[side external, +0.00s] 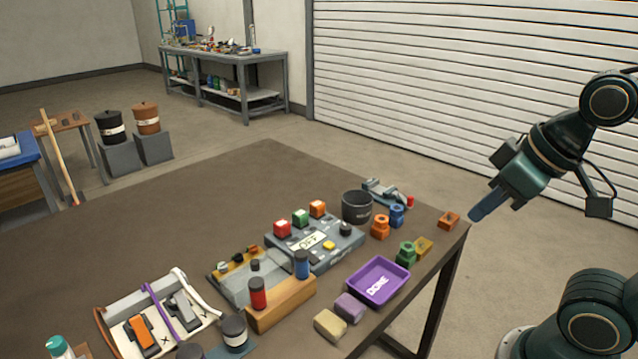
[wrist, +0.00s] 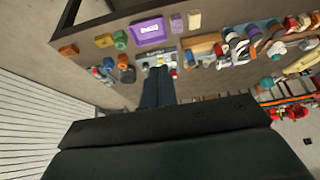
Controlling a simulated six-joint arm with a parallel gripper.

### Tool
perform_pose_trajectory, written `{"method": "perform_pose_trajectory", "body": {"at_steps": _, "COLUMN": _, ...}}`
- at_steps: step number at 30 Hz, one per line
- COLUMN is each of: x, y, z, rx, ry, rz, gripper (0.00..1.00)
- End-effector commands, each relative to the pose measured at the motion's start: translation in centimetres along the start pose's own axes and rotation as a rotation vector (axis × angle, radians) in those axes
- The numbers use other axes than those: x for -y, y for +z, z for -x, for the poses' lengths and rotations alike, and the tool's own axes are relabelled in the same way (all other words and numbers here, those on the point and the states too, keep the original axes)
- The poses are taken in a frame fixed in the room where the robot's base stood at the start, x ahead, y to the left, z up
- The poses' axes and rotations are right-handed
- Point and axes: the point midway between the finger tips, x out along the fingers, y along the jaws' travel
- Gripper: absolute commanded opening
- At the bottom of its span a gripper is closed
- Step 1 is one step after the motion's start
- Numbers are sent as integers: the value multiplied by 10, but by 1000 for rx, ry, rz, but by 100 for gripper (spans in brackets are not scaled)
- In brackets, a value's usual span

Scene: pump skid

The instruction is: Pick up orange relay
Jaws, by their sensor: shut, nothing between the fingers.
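My gripper (side external: 475,215) is shut and empty, pointing down-left near the table's right corner, well to the right of the orange block. In the wrist view the shut fingers (wrist: 158,70) cover part of the control box, and I cannot make out the orange block there.
A dark cup (side external: 357,207), an orange fitting (side external: 380,227), a blue fitting (side external: 397,215) and an orange square piece (side external: 449,220) stand between my gripper and the box. A purple "DONE" tray (side external: 377,281) lies at the front edge. The table's back left is clear.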

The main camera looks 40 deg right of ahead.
Motion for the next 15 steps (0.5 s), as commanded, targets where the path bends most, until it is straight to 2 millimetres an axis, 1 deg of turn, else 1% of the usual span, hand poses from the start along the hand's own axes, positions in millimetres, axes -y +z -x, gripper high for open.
{"method": "perform_pose_trajectory", "body": {"at_steps": 1, "x": 0, "y": 0, "z": 0, "rx": 0, "ry": 0, "rz": 0, "gripper": 8}}
{"method": "perform_pose_trajectory", "body": {"at_steps": 5, "x": 0, "y": 0, "z": 0, "rx": 0, "ry": 0, "rz": 0, "gripper": 33}}
{"method": "perform_pose_trajectory", "body": {"at_steps": 6, "x": 0, "y": 0, "z": 0, "rx": 0, "ry": 0, "rz": 0, "gripper": 41}}
{"method": "perform_pose_trajectory", "body": {"at_steps": 7, "x": 0, "y": 0, "z": 0, "rx": 0, "ry": 0, "rz": 0, "gripper": 44}}
{"method": "perform_pose_trajectory", "body": {"at_steps": 15, "x": 0, "y": 0, "z": 0, "rx": 0, "ry": 0, "rz": 0, "gripper": 44}}
